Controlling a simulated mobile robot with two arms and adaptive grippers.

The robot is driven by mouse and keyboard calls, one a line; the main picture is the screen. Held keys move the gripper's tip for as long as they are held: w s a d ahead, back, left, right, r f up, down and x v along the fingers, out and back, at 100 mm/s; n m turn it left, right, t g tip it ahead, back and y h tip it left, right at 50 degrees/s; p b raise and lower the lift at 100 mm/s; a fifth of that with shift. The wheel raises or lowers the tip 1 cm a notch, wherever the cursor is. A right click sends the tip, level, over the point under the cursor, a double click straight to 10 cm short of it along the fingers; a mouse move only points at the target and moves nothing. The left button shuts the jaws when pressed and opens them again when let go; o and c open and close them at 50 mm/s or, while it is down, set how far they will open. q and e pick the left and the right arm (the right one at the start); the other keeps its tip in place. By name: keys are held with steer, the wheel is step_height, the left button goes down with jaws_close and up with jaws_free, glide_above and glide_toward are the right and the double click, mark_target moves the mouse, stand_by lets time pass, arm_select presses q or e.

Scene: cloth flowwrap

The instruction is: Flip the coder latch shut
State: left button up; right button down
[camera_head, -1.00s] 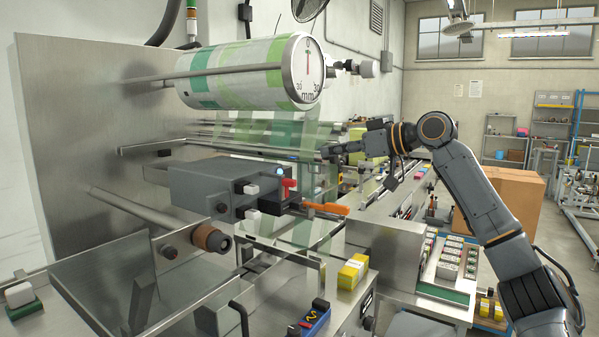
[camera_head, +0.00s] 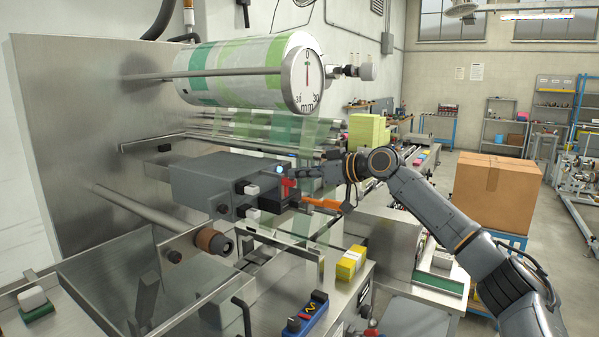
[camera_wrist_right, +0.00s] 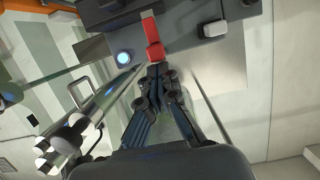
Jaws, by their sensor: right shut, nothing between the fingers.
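The coder is a grey box (camera_head: 208,182) on the machine's front. A small red latch (camera_head: 287,187) is on its right end, beside a lit blue-white button (camera_head: 279,170). An orange handle (camera_head: 320,203) sticks out just below and to the right. My right gripper (camera_head: 300,172) is shut and empty, with its tips close to the red latch. In the right wrist view the red latch (camera_wrist_right: 151,38) lies straight ahead of the shut fingertips (camera_wrist_right: 157,70); I cannot tell whether they touch. My left gripper is out of view.
A film roll with a dial (camera_head: 302,80) hangs above the coder. Metal rollers (camera_head: 265,135) and green-striped film run behind my right gripper. A yellow pack (camera_head: 351,263) and a blue control box (camera_head: 307,320) sit below. A cardboard box (camera_head: 497,190) stands at the right.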

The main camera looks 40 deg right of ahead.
steer(key=shift+w, duration=0.1)
arm_select(q)
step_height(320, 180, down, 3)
steer(key=b, duration=0.2)
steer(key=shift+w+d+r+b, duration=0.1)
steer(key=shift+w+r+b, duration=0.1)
steer(key=shift+b, duration=0.1)
arm_select(e)
step_height(320, 180, down, 3)
steer(key=shift+f, duration=0.15)
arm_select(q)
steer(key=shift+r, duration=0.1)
arm_select(e)
steer(key=shift+a, duration=0.1)
